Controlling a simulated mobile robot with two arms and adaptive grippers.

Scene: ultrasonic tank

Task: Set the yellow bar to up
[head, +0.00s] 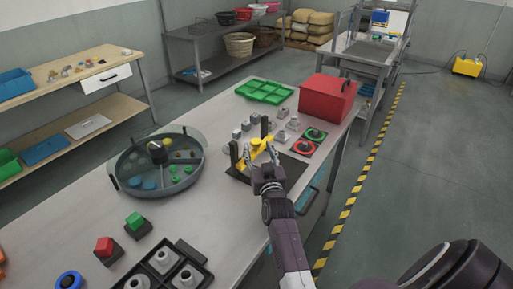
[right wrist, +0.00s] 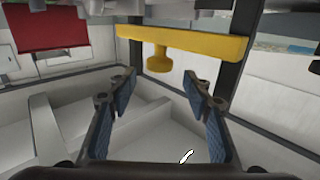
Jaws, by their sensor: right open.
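The yellow bar (head: 261,143) sits on a small black frame on the table, between dark posts (head: 234,153). My right gripper (head: 266,168) is at the near side of the bar. Its blue-padded fingers (right wrist: 160,90) are apart with nothing between them, and the knob shows just beyond the tips. I cannot tell whether a finger touches the bar. My left gripper is out of view.
A round grey tank (head: 120,178) stands left of the frame. A red box (head: 328,100), a green tray (head: 264,91) and red and green square pads (head: 315,134) are behind and right. Small grey parts stand near the frame.

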